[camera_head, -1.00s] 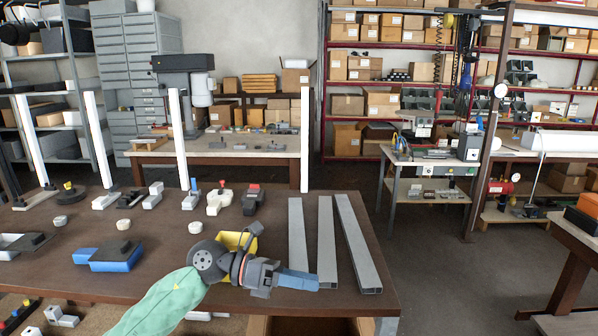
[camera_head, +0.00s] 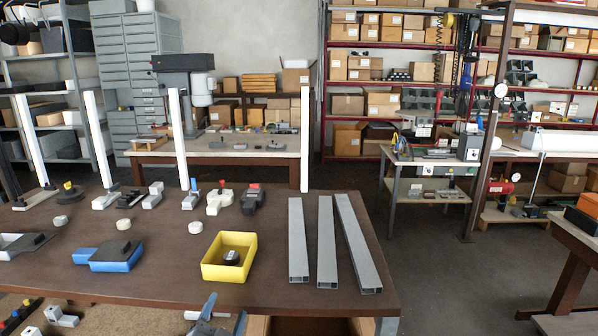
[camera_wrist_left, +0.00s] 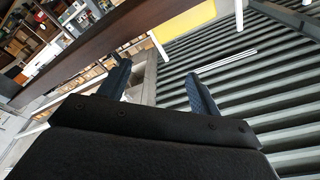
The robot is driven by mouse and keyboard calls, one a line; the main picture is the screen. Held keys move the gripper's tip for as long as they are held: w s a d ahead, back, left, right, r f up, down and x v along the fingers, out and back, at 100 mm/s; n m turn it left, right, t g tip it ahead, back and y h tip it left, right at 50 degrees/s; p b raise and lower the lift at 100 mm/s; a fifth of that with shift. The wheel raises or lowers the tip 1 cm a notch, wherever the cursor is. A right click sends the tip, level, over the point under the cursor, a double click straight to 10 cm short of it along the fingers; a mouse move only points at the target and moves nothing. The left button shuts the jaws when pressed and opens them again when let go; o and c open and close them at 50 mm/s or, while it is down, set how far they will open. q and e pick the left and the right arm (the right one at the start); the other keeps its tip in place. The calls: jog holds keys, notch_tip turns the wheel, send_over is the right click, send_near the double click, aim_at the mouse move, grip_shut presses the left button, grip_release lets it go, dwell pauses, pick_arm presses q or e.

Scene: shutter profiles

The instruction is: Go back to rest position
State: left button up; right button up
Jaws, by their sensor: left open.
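My left gripper (camera_head: 215,318) shows only in part at the bottom edge of the head view, below the table's front edge. In the left wrist view its two blue fingers (camera_wrist_left: 158,88) stand wide apart with nothing between them. Three grey shutter profiles (camera_head: 327,245) lie side by side on the right part of the brown table (camera_head: 160,225), apart from the gripper. My right gripper is in neither view.
A yellow bin (camera_head: 225,272) holding a dark round part stands near the table's front edge. A blue tray (camera_head: 115,262) lies to its left. White posts (camera_head: 304,140) rise behind. A workbench (camera_head: 425,175) stands back right; open floor lies right of the table.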

pick_arm(q)
jog(key=s+a+f+n+g+y, duration=0.1)
jog(key=s+a+f+n+g, duration=0.15)
jog(key=s+f+g, duration=0.4)
jog(key=s+a+f+n+g+y, duration=0.1)
jog(key=s+a+f+n+y, duration=0.2)
jog(key=f, duration=0.7)
jog(key=s+f+n+g+h, duration=0.1)
jog(key=s+f+g, duration=0.35)
jog(key=s, duration=0.55)
jog(key=s+f+n+g+h, duration=0.1)
jog(key=s+f+g, duration=0.35)
jog(key=s, duration=0.45)
jog(key=s+d+x, duration=0.1)
jog(key=x, duration=1)
jog(key=s+d+f+x, duration=0.1)
jog(key=s+x, duration=0.1)
jog(key=x, duration=1)
jog(key=s+f, duration=0.4)
jog(key=f, duration=0.9)
jog(key=s+f, duration=0.4)
jog(key=f, duration=0.8)
jog(key=shift+d+f+g, duration=0.15)
jog(key=shift+f+g, duration=0.2)
jog(key=shift+g, duration=0.1)
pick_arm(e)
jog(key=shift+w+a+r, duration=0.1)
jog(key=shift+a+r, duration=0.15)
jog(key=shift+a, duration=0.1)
